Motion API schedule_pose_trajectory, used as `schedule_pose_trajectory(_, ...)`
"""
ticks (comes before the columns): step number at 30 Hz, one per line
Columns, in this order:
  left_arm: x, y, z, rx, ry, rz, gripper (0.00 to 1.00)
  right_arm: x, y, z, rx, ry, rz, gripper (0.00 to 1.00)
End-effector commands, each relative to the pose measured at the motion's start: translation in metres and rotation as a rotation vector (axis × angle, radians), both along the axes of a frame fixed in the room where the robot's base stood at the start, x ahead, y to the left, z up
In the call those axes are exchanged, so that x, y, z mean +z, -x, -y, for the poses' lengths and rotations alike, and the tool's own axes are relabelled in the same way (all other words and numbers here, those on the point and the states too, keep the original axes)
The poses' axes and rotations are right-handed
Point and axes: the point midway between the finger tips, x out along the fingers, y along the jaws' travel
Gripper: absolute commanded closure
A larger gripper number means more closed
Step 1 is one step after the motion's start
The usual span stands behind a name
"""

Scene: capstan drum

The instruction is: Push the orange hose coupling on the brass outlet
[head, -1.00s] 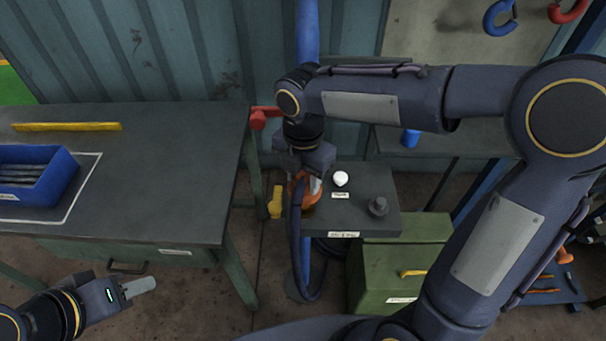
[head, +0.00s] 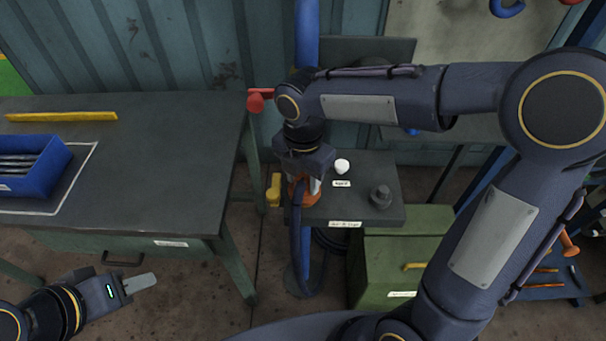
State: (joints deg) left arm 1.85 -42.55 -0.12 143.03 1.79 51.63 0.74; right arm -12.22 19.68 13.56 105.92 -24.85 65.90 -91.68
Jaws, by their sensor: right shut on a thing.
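The orange hose coupling (head: 309,196) shows between the fingers of my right gripper (head: 306,188), which is shut on it. A dark hose (head: 296,245) hangs down from it in a loop. The coupling is at the left end of the small grey shelf, in front of the blue vertical pipe (head: 307,35). The brass outlet cannot be made out; my gripper and the coupling cover that spot, so I cannot tell whether they touch. My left gripper (head: 138,284) is at the lower left, away from everything; its fingers overlap in this view.
The grey shelf (head: 385,215) carries a white knob (head: 342,166) and a dark knob (head: 381,196). A yellow handle (head: 273,190) and a red valve handle (head: 258,98) are close on the left. A green box (head: 400,260) stands below. A workbench (head: 180,160) with a blue tray (head: 40,170) fills the left.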

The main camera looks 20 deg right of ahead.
Motion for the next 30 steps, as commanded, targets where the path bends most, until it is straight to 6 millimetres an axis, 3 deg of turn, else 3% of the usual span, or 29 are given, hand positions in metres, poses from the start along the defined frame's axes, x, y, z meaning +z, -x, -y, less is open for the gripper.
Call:
schedule_pose_trajectory(24,-0.0057,0.0,0.0001,0.0,0.0,0.0,0.64,-0.0097,-0.0002,-0.0001,0.0,-0.001,0.001,0.98)
schedule_pose_trajectory(25,-0.0051,0.0,0.0,0.0,0.0,0.0,0.64,-0.009,-0.0002,-0.0001,0.0,-0.001,0.001,0.56)
schedule_pose_trajectory(30,-0.0047,0.0,0.0,0.0,0.0,0.0,0.64,-0.0087,-0.0002,-0.0001,0.0,-0.001,0.001,0.34)
